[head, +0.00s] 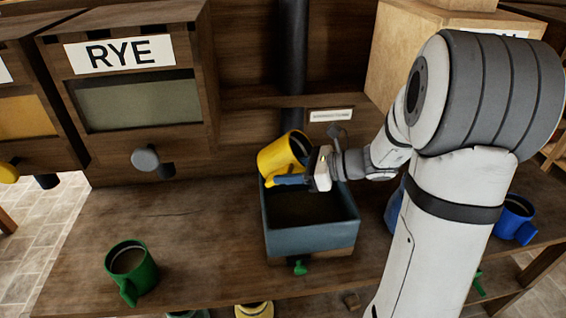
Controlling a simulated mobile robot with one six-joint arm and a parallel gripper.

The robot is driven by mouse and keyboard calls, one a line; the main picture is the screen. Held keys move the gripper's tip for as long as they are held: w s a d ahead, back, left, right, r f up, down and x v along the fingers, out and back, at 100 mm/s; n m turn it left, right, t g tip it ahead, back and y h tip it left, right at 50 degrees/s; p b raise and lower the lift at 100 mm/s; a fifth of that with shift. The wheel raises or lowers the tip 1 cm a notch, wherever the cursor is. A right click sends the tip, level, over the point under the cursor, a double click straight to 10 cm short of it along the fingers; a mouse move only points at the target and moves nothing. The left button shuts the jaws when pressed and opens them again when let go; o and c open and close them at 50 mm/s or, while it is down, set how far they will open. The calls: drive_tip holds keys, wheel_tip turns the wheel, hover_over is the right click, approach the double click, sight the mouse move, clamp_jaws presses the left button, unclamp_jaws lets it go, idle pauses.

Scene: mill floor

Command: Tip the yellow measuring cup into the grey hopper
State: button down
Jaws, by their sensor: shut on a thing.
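The yellow measuring cup (277,157) is tilted above the back left part of the grey hopper (310,240). Its dark opening faces up and to the right. My gripper (305,172) is shut on the yellow cup, reaching in from the right over the hopper. The hopper is an open, blue-grey box on the wooden bench. Its visible inside looks dark, and I cannot tell whether anything lies in it. My gripper and the cup's wall hide part of the cup's inside.
A green cup (131,270) stands on the bench (190,235) at the front left. A blue cup (515,217) is at the right, beyond my arm. A bin labelled RYE (125,75) stands behind at the left. A dark vertical pipe (292,60) rises behind the hopper.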

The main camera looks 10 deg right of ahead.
drive_tip(key=shift+r+g+h+p, duration=0.35)
drive_tip(key=shift+h+p, duration=0.5)
drive_tip(key=shift+p, duration=1.15)
drive_tip(key=shift+r+g+h+p, duration=0.35)
drive_tip(key=shift+h+p, duration=0.55)
drive_tip(key=shift+p, duration=1.1)
drive_tip(key=shift+r+g+h+p, duration=0.35)
drive_tip(key=shift+h+p, duration=0.5)
drive_tip(key=shift+p, duration=1.15)
drive_tip(key=shift+a+r+g+h, duration=0.1)
drive_tip(key=shift+g+h, duration=0.15)
drive_tip(key=shift+h, duration=0.15)
drive_tip(key=shift+r+g+h, duration=0.2)
drive_tip(key=shift+g+h, duration=0.4)
drive_tip(key=shift+h, duration=0.9)
drive_tip(key=shift+r, duration=0.1)
drive_tip(key=shift+r, duration=1.9)
